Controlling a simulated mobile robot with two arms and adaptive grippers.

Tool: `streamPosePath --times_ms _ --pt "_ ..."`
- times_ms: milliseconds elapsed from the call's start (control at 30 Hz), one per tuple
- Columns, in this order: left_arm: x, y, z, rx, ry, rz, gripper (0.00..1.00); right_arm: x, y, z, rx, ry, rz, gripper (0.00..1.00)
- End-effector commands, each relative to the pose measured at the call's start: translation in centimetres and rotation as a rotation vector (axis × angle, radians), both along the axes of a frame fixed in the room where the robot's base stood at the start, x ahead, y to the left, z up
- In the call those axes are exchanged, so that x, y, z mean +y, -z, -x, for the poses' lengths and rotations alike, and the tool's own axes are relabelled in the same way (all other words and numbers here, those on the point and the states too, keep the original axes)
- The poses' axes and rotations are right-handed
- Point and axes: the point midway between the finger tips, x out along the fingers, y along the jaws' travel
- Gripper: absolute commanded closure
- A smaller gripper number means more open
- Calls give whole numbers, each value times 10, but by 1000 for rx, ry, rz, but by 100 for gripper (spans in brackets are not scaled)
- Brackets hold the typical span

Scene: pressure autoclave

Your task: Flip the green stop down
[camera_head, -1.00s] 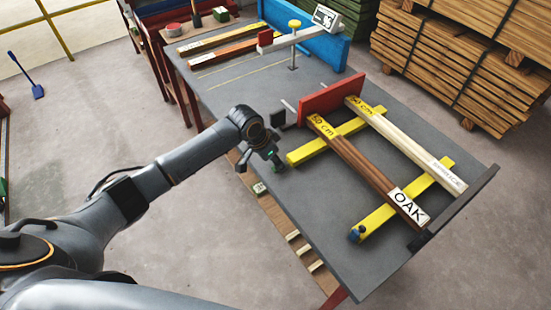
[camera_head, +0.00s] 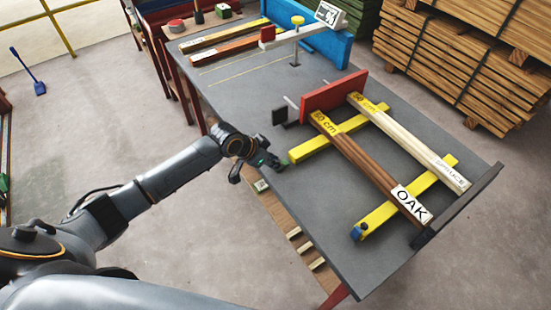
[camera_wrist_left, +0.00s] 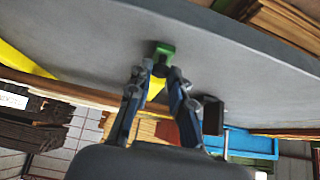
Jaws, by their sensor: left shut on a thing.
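The green stop (camera_wrist_left: 164,49) shows as a small green block between my left fingertips in the left wrist view. Whether the stop stands up or lies down is hard to tell. My right gripper is out of view.
An oak board (camera_head: 365,165) and a spruce board (camera_head: 410,143) lie across yellow bars (camera_head: 312,146) on the grey table (camera_head: 318,225). A red plate (camera_head: 334,95) stands at their far ends. A dark block (camera_head: 279,116) is near my gripper. Stacked lumber stands behind.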

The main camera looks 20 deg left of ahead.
Motion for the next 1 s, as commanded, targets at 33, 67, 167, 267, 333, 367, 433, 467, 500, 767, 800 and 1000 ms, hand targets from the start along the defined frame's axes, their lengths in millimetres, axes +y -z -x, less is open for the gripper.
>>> streamPosePath --times_ms 33,67,167,267,333,367,433,467,500,767,800,1000 --pt "1 1 1 -4 0 3 100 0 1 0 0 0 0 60" --pt "1 1 1 -6 0 4 100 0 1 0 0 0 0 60" --pt "0 0 0 -6 0 4 100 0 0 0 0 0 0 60" --pt "0 0 1 -6 0 4 100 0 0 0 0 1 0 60" --pt "0 1 1 -5 0 4 72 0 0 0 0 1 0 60" --pt "0 1 1 -5 0 4 66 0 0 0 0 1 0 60" --pt "0 1 1 -5 0 4 58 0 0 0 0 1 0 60" --pt "0 0 0 -5 0 4 58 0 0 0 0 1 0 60" --pt "0 0 1 -5 0 4 58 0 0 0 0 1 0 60" --pt "2 -3 2 -6 0 3 58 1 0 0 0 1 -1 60" --pt "3 -5 3 -5 -1 3 58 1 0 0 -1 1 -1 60" --pt "16 -31 19 -7 0 1 58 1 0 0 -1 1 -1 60"
